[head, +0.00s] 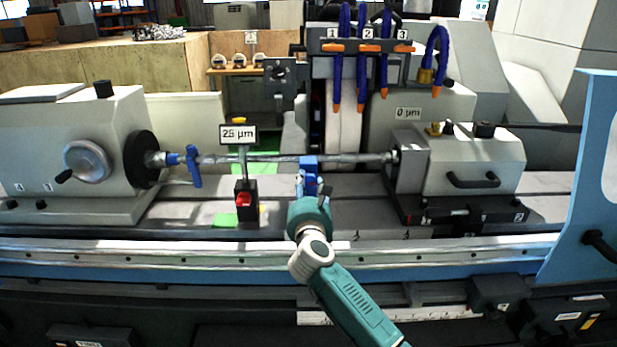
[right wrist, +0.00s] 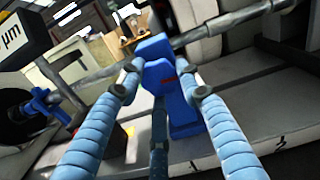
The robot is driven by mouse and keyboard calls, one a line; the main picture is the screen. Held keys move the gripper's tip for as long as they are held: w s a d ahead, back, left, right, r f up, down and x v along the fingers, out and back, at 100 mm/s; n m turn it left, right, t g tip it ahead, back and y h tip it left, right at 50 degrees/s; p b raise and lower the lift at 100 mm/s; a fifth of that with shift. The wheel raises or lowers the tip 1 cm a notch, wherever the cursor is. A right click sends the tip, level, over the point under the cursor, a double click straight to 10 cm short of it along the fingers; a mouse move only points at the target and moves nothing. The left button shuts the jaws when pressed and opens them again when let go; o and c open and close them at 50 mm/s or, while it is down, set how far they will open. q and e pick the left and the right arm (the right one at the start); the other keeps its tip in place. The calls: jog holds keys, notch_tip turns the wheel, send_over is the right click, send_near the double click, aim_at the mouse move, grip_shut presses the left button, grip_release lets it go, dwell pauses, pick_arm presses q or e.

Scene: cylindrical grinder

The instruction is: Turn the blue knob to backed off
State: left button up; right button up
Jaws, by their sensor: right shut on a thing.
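A blue body (right wrist: 183,118) stands just behind and below the knob. In the head view my right gripper (head: 311,190) reaches up from the front to the blue support (head: 309,162) under the long workpiece shaft (head: 262,158). There the gripper largely hides the knob. My left gripper is not in view.
A blue clamp (head: 193,165) sits on the shaft near the headstock (head: 75,150). The tailstock (head: 465,160) is at the right. Blue hoses (head: 362,60) hang above the grinding wheel (head: 343,125).

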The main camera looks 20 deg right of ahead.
jog(key=n+p, duration=0.6)
jog(key=shift+n+p, duration=0.3)
jog(key=n+p, duration=0.4)
jog(key=n, duration=0.1)
jog(key=n+p, duration=0.2)
jog(key=n, duration=0.2)
jog(key=shift+f, duration=0.1)
jog(key=shift+f+n+p, duration=0.1)
jog(key=shift+n+p, duration=0.35)
jog(key=shift+n, duration=1.35)
jog(key=o, duration=1.1)
jog(key=shift+o, duration=0.2)
